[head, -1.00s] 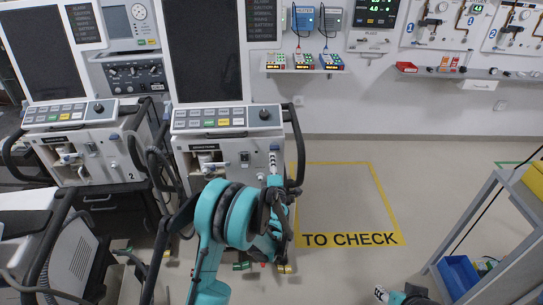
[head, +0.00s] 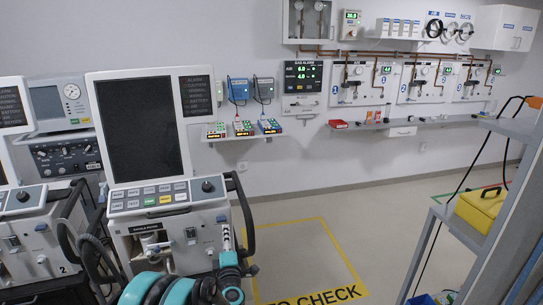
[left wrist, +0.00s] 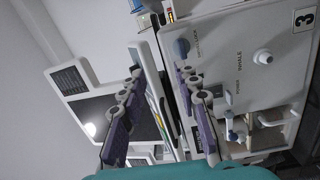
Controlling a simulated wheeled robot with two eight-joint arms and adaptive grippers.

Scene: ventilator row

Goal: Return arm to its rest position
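My left arm, teal and grey, comes in at the bottom of the head view in front of the near ventilator (head: 150,215). Its fingers cannot be made out there. In the left wrist view my left gripper (left wrist: 159,85) is open, with its two purple-padded fingers spread apart and nothing held between them. A ventilator front (left wrist: 250,90) with knobs and a "3" label lies behind the fingers. I cannot tell whether they touch it. My right arm and gripper are out of view.
Another ventilator (head: 30,235) stands at the left. A yellow-outlined "TO CHECK" floor area (head: 300,260) is empty. A grey shelf unit (head: 480,205) with a yellow case (head: 480,207) stands at the right. A wall shelf (head: 240,137) holds several small devices. Open floor lies between.

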